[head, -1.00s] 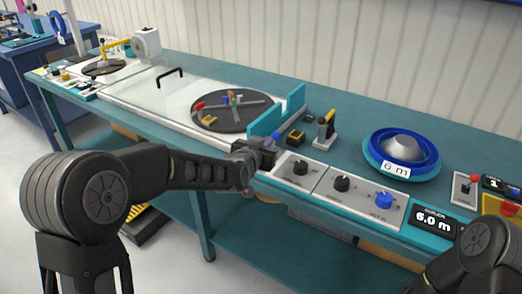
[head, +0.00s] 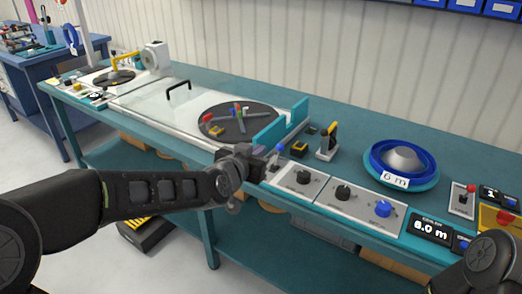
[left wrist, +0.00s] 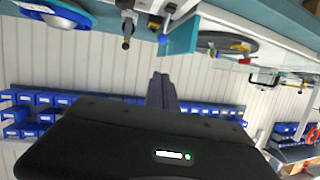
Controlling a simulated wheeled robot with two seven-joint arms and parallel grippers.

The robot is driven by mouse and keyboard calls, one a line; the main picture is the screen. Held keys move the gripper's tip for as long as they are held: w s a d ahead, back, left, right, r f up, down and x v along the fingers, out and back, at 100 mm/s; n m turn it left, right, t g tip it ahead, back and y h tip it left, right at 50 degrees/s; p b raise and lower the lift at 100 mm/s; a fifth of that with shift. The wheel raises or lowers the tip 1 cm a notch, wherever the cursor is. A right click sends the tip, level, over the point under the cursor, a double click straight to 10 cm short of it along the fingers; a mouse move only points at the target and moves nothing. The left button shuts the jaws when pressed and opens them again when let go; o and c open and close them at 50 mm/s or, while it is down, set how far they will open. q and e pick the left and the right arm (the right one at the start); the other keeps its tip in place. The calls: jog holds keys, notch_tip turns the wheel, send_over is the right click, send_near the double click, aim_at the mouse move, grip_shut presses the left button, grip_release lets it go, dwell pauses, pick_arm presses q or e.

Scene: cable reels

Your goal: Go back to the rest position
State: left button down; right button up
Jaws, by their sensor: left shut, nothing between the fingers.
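My left gripper (head: 268,157) is over the front edge of the teal bench (head: 345,128), just left of the knob panel and in front of the teal upright plates. In the left wrist view its fingers (left wrist: 162,90) are together, with nothing between them. The bench appears upside down along the top of that view. Of my right arm, only a dark link shows at the lower right of the head view; its gripper is out of sight.
A round black turntable (head: 238,122) with coloured pegs lies behind my left gripper. A blue reel marked 6 m (head: 402,165) sits to the right. Control knobs (head: 343,193) line the front edge. Floor is clear at the left.

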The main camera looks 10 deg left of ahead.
dwell(0.3)
pick_arm(q)
jog(key=s+d+f+n+g+p, duration=0.15)
jog(key=s+f, duration=0.25)
jog(key=f, duration=0.5)
jog(key=s+d+f+g+h, duration=0.1)
jog(key=s+d+f+g, duration=0.3)
jog(key=f, duration=0.5)
jog(key=s+d+f+n+g, duration=0.15)
jog(key=s+f, duration=0.35)
jog(key=f, duration=0.5)
jog(key=s+f+g+p, duration=0.1)
jog(key=s+f+g, duration=0.2)
jog(key=s+f, duration=0.4)
jog(key=s+f+n+g+p, duration=0.1)
jog(key=s+f+g, duration=0.2)
jog(key=s+f, duration=0.4)
jog(key=s, duration=0.8)
jog(key=shift+s+f+n+g+h, duration=0.2)
jog(key=shift+s+n+g+h, duration=0.1)
jog(key=shift+g, duration=0.1)
jog(key=shift+w+d, duration=0.1)
